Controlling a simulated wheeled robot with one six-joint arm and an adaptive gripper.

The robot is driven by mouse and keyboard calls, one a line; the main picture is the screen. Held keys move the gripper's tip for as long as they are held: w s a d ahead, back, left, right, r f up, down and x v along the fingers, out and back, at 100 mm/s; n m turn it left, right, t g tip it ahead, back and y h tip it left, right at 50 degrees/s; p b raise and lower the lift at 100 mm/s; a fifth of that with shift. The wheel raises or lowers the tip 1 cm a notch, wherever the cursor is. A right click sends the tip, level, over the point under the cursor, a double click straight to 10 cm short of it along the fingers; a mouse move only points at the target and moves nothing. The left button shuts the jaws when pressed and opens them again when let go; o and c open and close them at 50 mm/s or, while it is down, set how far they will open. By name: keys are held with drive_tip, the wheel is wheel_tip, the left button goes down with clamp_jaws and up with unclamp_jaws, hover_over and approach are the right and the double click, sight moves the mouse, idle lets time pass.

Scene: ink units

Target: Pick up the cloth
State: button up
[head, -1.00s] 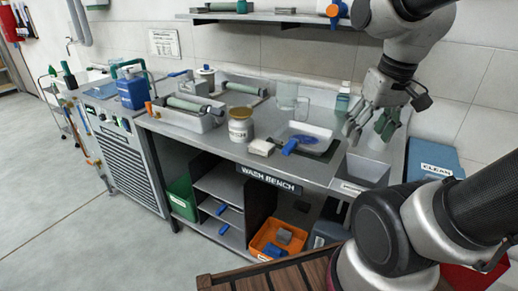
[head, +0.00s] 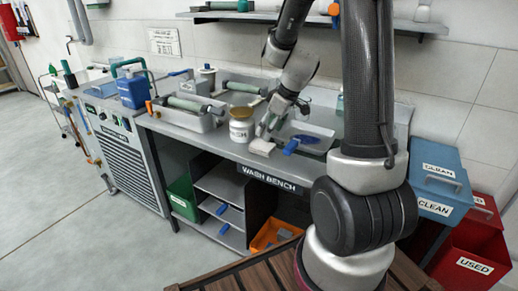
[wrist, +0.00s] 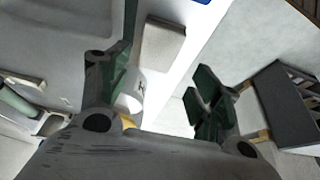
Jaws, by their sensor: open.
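The cloth (head: 261,147) is a small, pale folded pad lying near the front edge of the wash bench, just right of a tin. It also shows in the wrist view as a greyish block (wrist: 162,45), at the upper middle. My gripper (head: 268,130) is open and empty, with its fingers pointing down just above and behind the cloth. In the wrist view my gripper's green-padded fingers (wrist: 165,95) are spread wide, and the cloth is ahead of them, not between them.
A labelled tin (head: 241,128) stands close left of the cloth. A blue-handled tool (head: 292,146) lies close right, by a shallow tray (head: 318,131). A grey tray with a roller (head: 190,115) sits further left. Blue (head: 436,190) and red (head: 470,255) bins stand at the right.

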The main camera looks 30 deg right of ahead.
sight(263, 145)
drive_tip(key=x, duration=0.7)
drive_tip(key=shift+d+f, duration=0.2)
drive_tip(key=shift+f, duration=0.1)
drive_tip(key=c, duration=0.7)
